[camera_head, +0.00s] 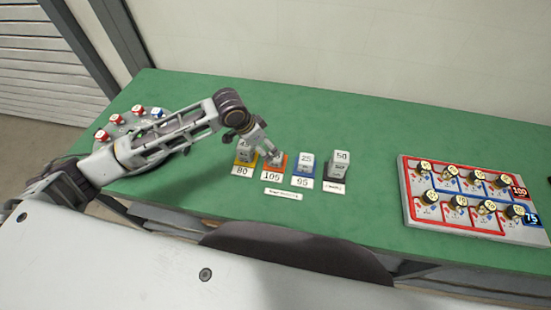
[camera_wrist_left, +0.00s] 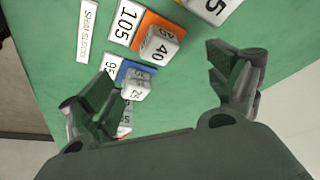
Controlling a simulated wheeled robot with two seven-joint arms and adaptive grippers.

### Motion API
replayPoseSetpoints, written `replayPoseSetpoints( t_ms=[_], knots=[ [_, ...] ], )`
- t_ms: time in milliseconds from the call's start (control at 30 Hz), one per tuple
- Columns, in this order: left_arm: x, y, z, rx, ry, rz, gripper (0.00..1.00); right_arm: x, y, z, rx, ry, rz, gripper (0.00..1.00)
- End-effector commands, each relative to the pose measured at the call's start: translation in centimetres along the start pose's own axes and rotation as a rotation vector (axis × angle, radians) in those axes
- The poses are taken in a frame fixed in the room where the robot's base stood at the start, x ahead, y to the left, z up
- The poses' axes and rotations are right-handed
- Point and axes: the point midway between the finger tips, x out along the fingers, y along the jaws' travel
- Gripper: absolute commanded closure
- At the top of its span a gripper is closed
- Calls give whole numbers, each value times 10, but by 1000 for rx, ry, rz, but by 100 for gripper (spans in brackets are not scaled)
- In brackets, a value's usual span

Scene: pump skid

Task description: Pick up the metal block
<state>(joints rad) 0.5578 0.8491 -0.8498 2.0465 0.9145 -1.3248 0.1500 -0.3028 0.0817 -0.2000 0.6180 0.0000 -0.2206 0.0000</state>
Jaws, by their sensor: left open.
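Several metal blocks stand in a row on coloured pads on the green table. The block marked 40 (camera_wrist_left: 158,46) is on the orange pad (camera_wrist_left: 150,22) labelled 105. The block marked 25 (camera_head: 306,160) is on the blue pad labelled 95; it also shows in the wrist view (camera_wrist_left: 136,88). A block marked 50 (camera_head: 340,160) is on a dark pad, and another block (camera_head: 244,152) is on the yellow pad labelled 80. My left gripper (camera_head: 272,156) is open over the orange pad, partly hiding its block. In the wrist view its fingers are spread and empty. My right gripper is not seen.
A red-edged board (camera_head: 480,228) with several round weights lies to the right. A round plate (camera_head: 115,130) with red and blue knobs is at the left, partly behind my arm. A white label (camera_head: 286,194) lies before the blocks. Table behind the row is clear.

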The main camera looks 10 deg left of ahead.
Motion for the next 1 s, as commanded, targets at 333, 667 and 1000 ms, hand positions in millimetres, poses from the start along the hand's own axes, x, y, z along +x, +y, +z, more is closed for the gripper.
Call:
replayPoseSetpoints(
  t_ms=[333, 667, 1000],
  knots=[
    [46, 1, 0, -1, -1, 2, 11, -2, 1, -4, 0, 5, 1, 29],
    [69, 1, 0, 1, 0, 1, 11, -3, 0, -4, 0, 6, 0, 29],
    [70, 1, 0, 1, 0, 1, 11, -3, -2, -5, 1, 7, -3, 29]
  ],
)
